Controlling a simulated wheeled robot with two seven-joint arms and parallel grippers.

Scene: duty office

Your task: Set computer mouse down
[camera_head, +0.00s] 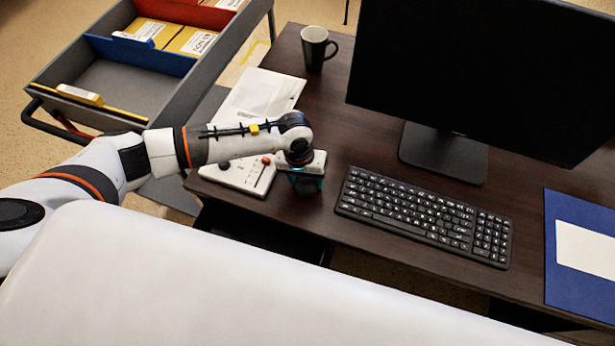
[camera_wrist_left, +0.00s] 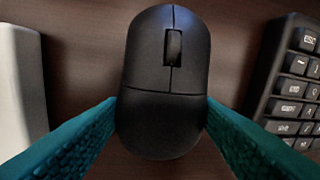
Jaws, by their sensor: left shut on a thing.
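The black computer mouse (camera_wrist_left: 166,110) shows in the left wrist view, with its scroll wheel toward the top of the picture. The teal fingers of my left gripper (camera_wrist_left: 160,115) are shut on it, one on each side. In the head view my left gripper (camera_head: 305,182) points down over the dark desk (camera_head: 330,120), left of the keyboard, and its body hides the mouse. I cannot tell whether the mouse touches the desk. My right gripper is not in view.
A black keyboard (camera_head: 425,216) lies to the right of the gripper. A white device (camera_head: 240,175) with a red button lies close on its left. A monitor (camera_head: 480,75), a mug (camera_head: 316,48), papers (camera_head: 262,95) and a blue folder (camera_head: 580,255) are also on the desk. A grey cart (camera_head: 60,80) stands left.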

